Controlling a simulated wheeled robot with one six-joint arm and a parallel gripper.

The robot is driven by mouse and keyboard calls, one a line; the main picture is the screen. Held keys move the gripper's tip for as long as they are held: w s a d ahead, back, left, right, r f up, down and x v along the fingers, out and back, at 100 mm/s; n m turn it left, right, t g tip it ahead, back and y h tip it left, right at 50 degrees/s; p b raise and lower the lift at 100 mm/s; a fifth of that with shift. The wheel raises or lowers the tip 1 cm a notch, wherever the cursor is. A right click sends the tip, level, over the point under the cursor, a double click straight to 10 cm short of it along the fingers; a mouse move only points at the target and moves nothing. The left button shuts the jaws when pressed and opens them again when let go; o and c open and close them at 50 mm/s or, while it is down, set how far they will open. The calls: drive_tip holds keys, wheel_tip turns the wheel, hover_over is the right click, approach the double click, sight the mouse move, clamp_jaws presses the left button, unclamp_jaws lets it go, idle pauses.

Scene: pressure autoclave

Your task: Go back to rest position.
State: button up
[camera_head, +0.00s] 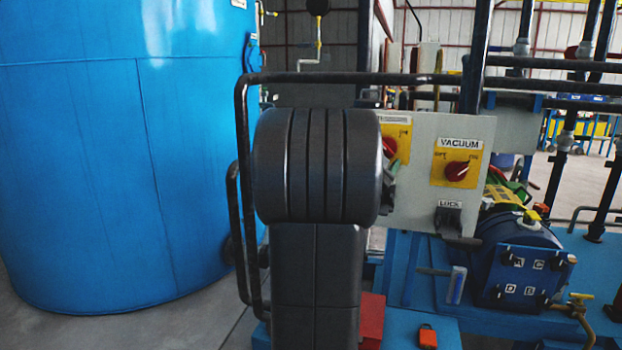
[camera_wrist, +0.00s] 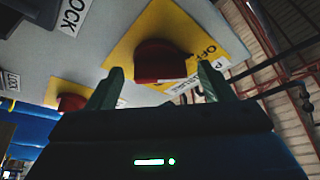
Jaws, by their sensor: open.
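In the wrist view my gripper (camera_wrist: 162,92) is open, with its two fingers spread apart. A red knob (camera_wrist: 160,60) on a yellow plate lies just beyond and between the fingertips; I cannot tell whether they touch it. The panel carries a red VACUUM knob (camera_head: 457,171) on a yellow plate, a second red knob (camera_head: 389,147) partly behind my arm, and a black LOCK switch (camera_head: 448,219).
A large blue tank (camera_head: 120,170) fills the left. A dark pipe frame (camera_head: 243,180) runs close beside and above my arm. A dark blue vessel (camera_head: 517,260) with labelled ports sits on a blue frame at right. An orange padlock-like item (camera_head: 427,336) lies low in front.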

drive_tip(key=shift+w+d+r, duration=0.1)
drive_tip(key=shift+w+d, duration=0.1)
drive_tip(key=shift+w, duration=0.1)
drive_tip(key=v, duration=1.4)
drive_tip(key=x, duration=1.4)
drive_tip(key=s+a+r+m+g+p, duration=0.1)
drive_tip(key=s+a+m+g+p, duration=0.3)
drive_tip(key=m, duration=0.8)
drive_tip(key=s+p, duration=0.2)
drive_tip(key=p, duration=0.1)
drive_tip(key=shift+a+r+y, duration=0.2)
drive_tip(key=shift+y, duration=0.1)
drive_tip(key=shift+g, duration=0.3)
